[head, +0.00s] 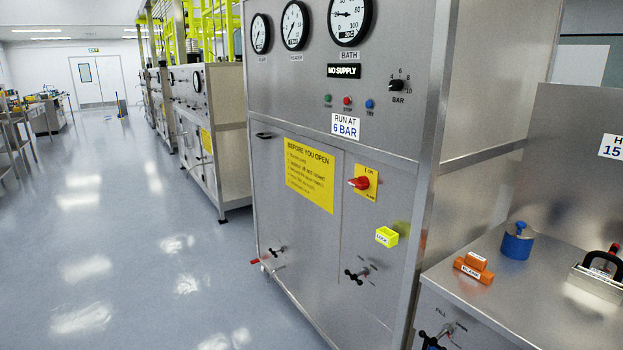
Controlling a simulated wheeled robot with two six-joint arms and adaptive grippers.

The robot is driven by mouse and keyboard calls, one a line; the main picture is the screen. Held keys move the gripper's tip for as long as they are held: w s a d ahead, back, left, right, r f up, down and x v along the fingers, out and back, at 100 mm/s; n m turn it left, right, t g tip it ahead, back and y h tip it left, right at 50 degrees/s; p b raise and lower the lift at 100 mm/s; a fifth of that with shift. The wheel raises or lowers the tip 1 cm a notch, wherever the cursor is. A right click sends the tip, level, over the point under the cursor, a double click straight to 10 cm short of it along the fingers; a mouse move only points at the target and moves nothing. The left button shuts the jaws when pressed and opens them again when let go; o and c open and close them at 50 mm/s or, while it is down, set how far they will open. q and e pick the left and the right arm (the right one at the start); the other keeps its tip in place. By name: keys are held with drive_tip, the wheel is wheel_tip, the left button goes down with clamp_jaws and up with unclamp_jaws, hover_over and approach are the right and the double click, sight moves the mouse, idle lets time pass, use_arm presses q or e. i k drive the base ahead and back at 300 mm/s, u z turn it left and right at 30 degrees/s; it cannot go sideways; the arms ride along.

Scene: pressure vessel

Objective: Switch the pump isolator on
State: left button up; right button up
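The pump isolator (361,183) is a red rotary handle on a yellow plate, on the front of the steel cabinet right of the yellow notice. Its handle lies roughly level, pointing left. The plate has small lettering above and below the handle, too small to read surely. Neither of my grippers shows in the head view, and nothing touches the isolator.
A yellow lock block (387,237) sits below the isolator. A black display (344,71) reads "NO SUPPLY". The steel bench (480,262) at right holds an orange block (474,269), a blue cylinder (517,243) and a black-handled item (598,274). The floor (150,230) at left is clear.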

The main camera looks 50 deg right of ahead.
sight(362, 182)
drive_tip(key=z, duration=0.15)
drive_tip(key=i, duration=1.1)
drive_tip(key=z, duration=1)
drive_tip(key=i, duration=0.85)
drive_tip(key=z, duration=0.55)
